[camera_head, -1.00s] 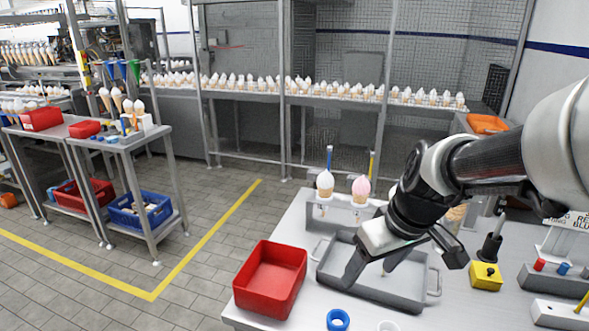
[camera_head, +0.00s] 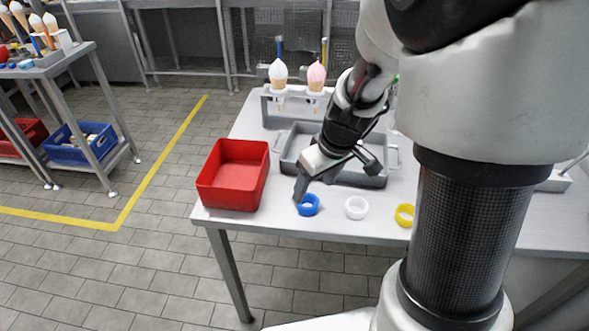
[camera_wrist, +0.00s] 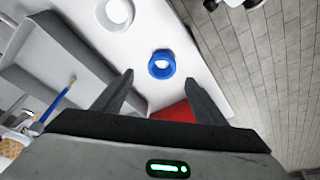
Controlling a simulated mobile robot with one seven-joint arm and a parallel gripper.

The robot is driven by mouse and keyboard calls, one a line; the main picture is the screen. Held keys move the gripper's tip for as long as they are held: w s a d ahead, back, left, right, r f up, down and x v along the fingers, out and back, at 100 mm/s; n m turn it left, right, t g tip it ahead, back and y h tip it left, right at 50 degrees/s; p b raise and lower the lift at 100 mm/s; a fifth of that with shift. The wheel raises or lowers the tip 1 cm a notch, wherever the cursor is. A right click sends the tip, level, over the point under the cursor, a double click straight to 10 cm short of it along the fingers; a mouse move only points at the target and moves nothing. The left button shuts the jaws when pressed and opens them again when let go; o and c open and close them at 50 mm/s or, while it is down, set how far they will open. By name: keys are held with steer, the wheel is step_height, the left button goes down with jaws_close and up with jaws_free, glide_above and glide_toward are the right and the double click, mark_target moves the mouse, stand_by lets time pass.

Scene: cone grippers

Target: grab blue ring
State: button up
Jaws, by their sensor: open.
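The blue ring (camera_head: 308,205) lies flat on the white table near its front edge. It also shows in the wrist view (camera_wrist: 161,64), ahead of and between the two fingers, with clear space around it. My gripper (camera_head: 338,187) is open and empty, above the table close to the blue ring. In the wrist view my gripper (camera_wrist: 160,92) has its fingers spread, and the ring is apart from both of them.
A red bin (camera_head: 233,174) stands left of the blue ring. A white ring (camera_head: 356,208) and a yellow ring (camera_head: 404,215) lie to its right. A grey tray (camera_head: 290,160) sits behind, near a rack with two cones (camera_head: 278,75). The table's front edge is close.

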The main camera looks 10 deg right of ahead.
mark_target(309, 198)
steer(key=b+x, duration=0.1)
steer(key=x, duration=0.4)
steer(key=shift+s+a+b, duration=0.1)
steer(key=shift+s+b, duration=0.15)
steer(key=shift+b, duration=0.1)
steer(key=shift+w+a+f, duration=0.1)
steer(key=shift+w+f, duration=0.1)
steer(key=shift+f, duration=0.25)
steer(key=c, duration=1.1)
